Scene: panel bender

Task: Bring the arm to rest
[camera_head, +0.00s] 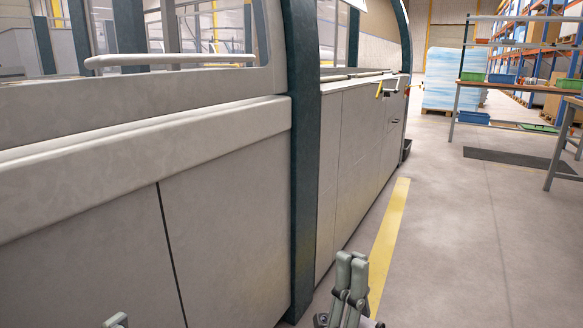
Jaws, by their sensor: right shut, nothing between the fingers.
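My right gripper (350,265) shows at the bottom centre, with its grey fingers together and pointing up. Nothing is between them. It is in front of the panel bender's (225,220) lower side, over the floor beside the yellow line, and looks apart from the machine. A small grey tip at the bottom left edge looks like part of my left gripper (116,321). The rest of it is cut off, so its state does not show.
The panel bender fills the left side, with a dark upright post (305,150) and a long handle (170,60). A yellow floor line (388,240) runs alongside. Workbenches (510,87) with bins and a dark mat (520,161) stand at the right. The floor (480,260) between is clear.

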